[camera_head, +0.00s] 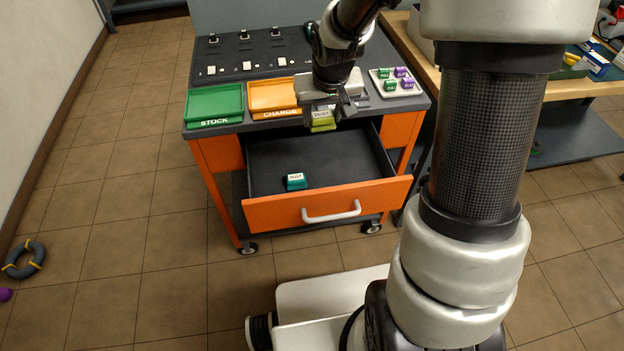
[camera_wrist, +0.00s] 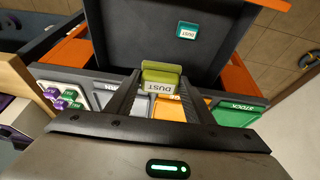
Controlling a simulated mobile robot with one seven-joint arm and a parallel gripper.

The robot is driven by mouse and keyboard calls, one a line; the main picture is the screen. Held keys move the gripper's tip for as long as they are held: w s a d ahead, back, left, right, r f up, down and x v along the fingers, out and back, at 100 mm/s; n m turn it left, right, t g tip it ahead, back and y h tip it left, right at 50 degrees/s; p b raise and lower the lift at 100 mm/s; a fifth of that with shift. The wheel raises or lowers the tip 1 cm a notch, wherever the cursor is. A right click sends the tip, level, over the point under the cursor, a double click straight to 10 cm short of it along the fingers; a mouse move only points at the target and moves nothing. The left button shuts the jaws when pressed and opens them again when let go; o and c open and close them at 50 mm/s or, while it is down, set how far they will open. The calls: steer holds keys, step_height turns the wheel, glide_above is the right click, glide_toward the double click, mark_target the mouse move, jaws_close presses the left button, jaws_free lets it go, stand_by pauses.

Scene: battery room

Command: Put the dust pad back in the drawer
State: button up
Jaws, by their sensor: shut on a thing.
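My gripper (camera_head: 322,108) is shut on a yellow-green dust pad (camera_head: 322,122) with a white DUST label. The pad hangs between the fingers above the back part of the open drawer, in front of the cart top. In the wrist view the pad (camera_wrist: 161,78) sits between the two fingertips. The orange-fronted drawer (camera_head: 270,213) is pulled out and has a dark floor.
A green STOCK tray (camera_head: 215,103) and an orange CHARGE tray (camera_head: 273,97) stand on the cart top. A pale tray (camera_head: 412,90) with green and purple blocks is at its right. Most of the drawer floor is bare. A wooden bench (camera_head: 565,88) stands at right.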

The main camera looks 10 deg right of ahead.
steer(key=w+r+b+x, duration=0.1)
steer(key=b+x, duration=0.5)
steer(key=x, duration=0.4)
steer(key=b, duration=0.4)
glide_above(315, 167)
steer(key=s, duration=0.2)
step_height(315, 167, down, 14)
steer(key=shift+s+f, duration=0.1)
steer(key=shift+f, duration=0.05)
steer(key=w, duration=0.4)
steer(key=shift+w+f+b, duration=0.1)
steer(key=shift+f+b, duration=0.2)
steer(key=shift+b, duration=0.1)
steer(key=shift+f, duration=0.25)
